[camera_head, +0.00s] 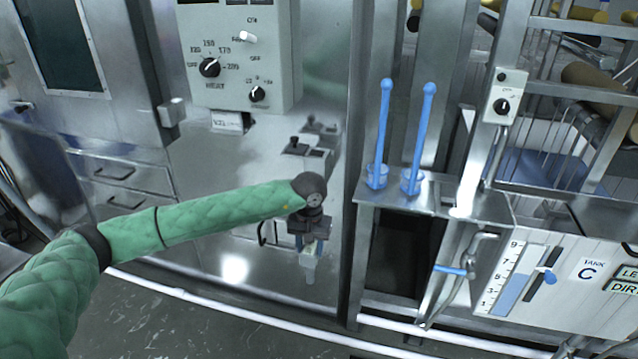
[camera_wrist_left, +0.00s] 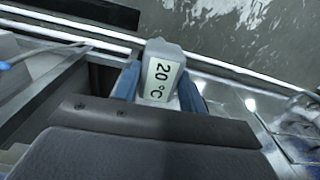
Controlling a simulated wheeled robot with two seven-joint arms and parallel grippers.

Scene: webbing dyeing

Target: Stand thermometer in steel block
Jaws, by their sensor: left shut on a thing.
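My left gripper (camera_head: 308,252) hangs pointing down in front of the steel machine panel. It is shut on the thermometer (camera_head: 308,262), a pale grey piece whose lower end shows beneath the fingers. In the left wrist view the thermometer (camera_wrist_left: 162,72) sits between the blue fingers, with a label reading 20 °C. The rest of it is hidden by the gripper. I cannot single out the steel block with certainty. My right gripper is not in view.
A steel shelf (camera_head: 450,205) to the right of the gripper carries two blue rods (camera_head: 383,130) (camera_head: 424,125) standing in blue cups. A tap with a blue handle (camera_head: 450,270) is below it. A control box (camera_head: 240,60) with knobs is above left. A Tank C gauge panel (camera_head: 560,300) is at right.

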